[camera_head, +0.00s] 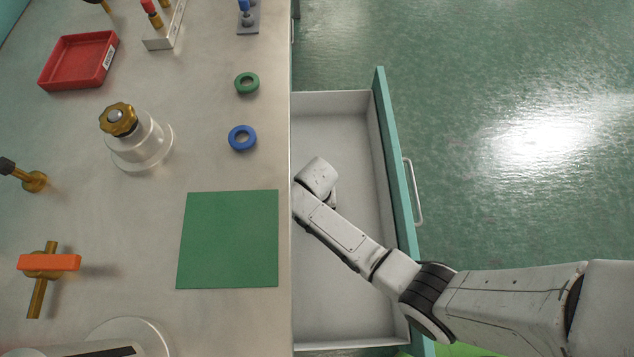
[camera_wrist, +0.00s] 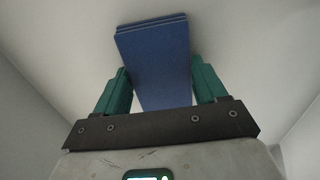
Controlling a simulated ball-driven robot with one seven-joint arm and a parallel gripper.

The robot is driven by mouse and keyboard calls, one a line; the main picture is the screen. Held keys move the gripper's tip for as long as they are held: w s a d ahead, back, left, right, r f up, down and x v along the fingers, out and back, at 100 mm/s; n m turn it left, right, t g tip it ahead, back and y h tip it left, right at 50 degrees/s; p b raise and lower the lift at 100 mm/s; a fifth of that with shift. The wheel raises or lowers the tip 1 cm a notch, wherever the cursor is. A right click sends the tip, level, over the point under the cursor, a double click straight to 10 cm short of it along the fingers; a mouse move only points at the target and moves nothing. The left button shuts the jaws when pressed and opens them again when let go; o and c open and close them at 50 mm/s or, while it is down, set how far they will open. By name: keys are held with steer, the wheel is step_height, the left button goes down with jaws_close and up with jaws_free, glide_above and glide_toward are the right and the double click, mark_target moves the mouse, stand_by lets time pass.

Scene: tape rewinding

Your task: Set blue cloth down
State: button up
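The blue cloth (camera_wrist: 155,55) shows in the wrist view as a flat folded stack, its layered edge at the top of the picture. My gripper (camera_wrist: 163,72) has a green finger on each side of the cloth, close against its two side edges, and looks shut on it. The cloth's near end runs down towards the gripper's dark crossbar. In the head view my gripper (camera_head: 325,192) is over the open drawer, near its left side; its fingers and the cloth are mostly hidden by my wrist.
The open white drawer (camera_head: 340,105) looks empty around my arm. On the bench to its left lie a green mat (camera_head: 228,240), a blue ring (camera_head: 242,138) and a green ring (camera_head: 246,83).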

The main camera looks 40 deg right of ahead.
steer(key=o, duration=0.5)
steer(key=shift+c, duration=0.2)
step_height(320, 180, up, 12)
steer(key=p, duration=0.4)
steer(key=shift+r, duration=0.15)
steer(key=shift+s, duration=0.1)
steer(key=s+d+r+n, duration=0.3)
steer(key=s+r, duration=0.3)
steer(key=s, duration=0.2)
steer(key=s+d+r+n+t, duration=0.1)
steer(key=s+d+r+n, duration=0.2)
steer(key=s, duration=0.5)
step_height(320, 180, up, 3)
steer(key=shift+s+d+f+n, duration=0.15)
steer(key=shift+s+d+n, duration=0.1)
steer(key=shift+d+n, duration=0.2)
